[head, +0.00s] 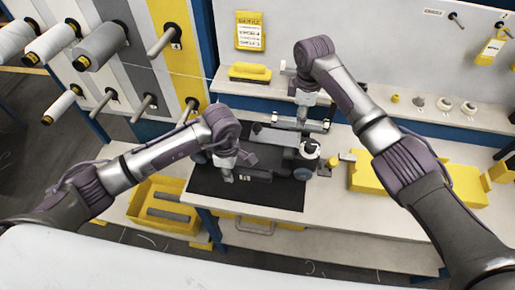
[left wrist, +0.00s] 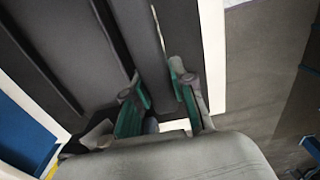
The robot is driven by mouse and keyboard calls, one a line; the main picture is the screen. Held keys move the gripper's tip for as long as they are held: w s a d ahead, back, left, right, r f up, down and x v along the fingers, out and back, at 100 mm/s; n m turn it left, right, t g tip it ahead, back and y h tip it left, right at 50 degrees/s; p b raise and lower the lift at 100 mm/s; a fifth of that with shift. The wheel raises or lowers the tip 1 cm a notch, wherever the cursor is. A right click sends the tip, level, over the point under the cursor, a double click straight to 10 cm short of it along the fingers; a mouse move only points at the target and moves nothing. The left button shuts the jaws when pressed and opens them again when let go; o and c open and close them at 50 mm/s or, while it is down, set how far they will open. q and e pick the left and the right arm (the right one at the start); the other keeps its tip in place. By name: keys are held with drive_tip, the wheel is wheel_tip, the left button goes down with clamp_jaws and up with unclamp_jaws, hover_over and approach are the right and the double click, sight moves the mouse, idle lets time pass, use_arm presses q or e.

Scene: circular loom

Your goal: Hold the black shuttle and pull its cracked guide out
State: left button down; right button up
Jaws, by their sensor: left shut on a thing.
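The black shuttle (head: 279,138) lies on a dark mat (head: 264,194) on the workbench in the head view. I cannot make out the cracked guide.
A yellow bin (head: 160,207) with dark bars stands left of the mat. A yellow box (head: 370,178) stands on the right of the bench. A shelf (head: 420,112) behind holds small parts and a yellow brush (head: 250,72). Thread spools (head: 100,45) stick out on the left.

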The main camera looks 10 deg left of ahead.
drive_tip(key=shift+f, duration=1.6)
clamp_jaws()
